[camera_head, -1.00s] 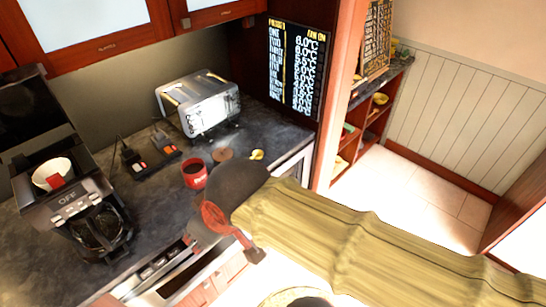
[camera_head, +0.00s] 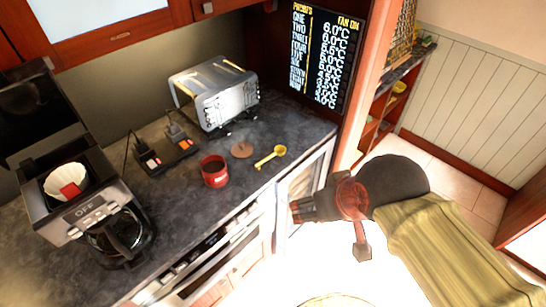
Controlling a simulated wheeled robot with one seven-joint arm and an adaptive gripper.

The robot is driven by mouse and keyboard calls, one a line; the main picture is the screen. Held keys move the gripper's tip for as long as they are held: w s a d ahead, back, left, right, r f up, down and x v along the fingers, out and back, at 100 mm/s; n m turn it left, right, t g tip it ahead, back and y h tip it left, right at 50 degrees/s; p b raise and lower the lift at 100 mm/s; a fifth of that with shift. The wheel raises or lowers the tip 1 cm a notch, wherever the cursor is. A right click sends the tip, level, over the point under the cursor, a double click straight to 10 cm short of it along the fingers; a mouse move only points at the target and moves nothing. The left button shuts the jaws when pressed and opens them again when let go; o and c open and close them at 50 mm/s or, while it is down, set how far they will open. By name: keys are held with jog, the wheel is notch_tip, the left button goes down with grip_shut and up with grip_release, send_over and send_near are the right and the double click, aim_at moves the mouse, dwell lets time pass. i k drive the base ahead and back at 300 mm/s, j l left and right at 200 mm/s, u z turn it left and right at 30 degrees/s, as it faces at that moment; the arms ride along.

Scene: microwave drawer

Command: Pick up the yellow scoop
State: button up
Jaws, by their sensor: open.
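The yellow scoop (camera_head: 270,156) lies on the dark stone counter near its front edge, with its round bowl to the upper right and its handle pointing lower left. It is fully in view. My gripper (camera_head: 294,211) is in front of the counter, below and slightly right of the scoop in the picture. It points left, is apart from the scoop, and is open and empty.
A red mug (camera_head: 214,172) and a brown round disc (camera_head: 242,149) sit left of the scoop. A toaster (camera_head: 215,95) stands behind. A coffee maker (camera_head: 95,205) is at the left. The counter (camera_head: 185,215) has free room around the mug.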

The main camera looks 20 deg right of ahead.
aim_at(279, 150)
jog(key=i+j+z, duration=0.6)
jog(key=i+z, duration=0.15)
